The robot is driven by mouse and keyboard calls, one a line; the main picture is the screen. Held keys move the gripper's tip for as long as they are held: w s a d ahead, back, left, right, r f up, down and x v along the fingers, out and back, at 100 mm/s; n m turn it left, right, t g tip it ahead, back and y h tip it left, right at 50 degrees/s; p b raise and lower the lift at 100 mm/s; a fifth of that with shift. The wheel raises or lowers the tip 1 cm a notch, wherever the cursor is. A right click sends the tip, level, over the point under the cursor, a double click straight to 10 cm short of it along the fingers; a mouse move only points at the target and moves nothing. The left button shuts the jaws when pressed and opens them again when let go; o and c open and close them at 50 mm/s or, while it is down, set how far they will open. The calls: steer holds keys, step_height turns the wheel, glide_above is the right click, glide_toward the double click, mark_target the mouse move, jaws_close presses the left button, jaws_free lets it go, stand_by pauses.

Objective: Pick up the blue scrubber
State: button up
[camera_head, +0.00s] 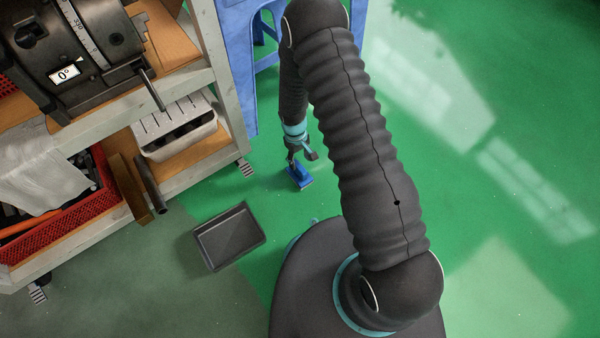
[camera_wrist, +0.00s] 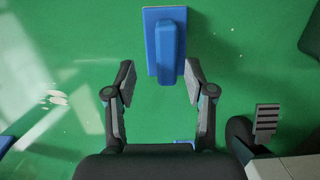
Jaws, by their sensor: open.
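The blue scrubber (camera_head: 300,176) lies on the green floor, just below my gripper (camera_head: 301,156) in the head view. In the wrist view the scrubber (camera_wrist: 166,42) is at the top centre, a flat blue pad with a raised blue handle pointing toward me. My gripper (camera_wrist: 160,84) is open and empty in the wrist view. Its two fingers stand apart, and the lower end of the handle reaches about level with the gap between the fingertips. I cannot tell the exact height of the fingers above the scrubber.
A dark tray (camera_head: 229,237) lies on the floor at lower left. The tooling cart (camera_head: 224,90) stands at left, with a caster (camera_head: 245,167) near the scrubber. A blue stool (camera_head: 237,60) stands behind. The floor at right is clear.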

mark_target(299, 165)
steer(key=shift+s+f+b, duration=0.1)
steer(key=shift+s+f, duration=0.1)
steer(key=shift+f, duration=0.65)
steer(key=shift+s+f+b, duration=0.1)
steer(key=shift+s+f, duration=0.05)
steer(key=shift+f, duration=0.75)
steer(key=shift+s+f+b, duration=0.1)
steer(key=shift+s+f, duration=0.1)
steer(key=shift+f, duration=0.65)
steer(key=shift+c, duration=0.2)
jaws_close()
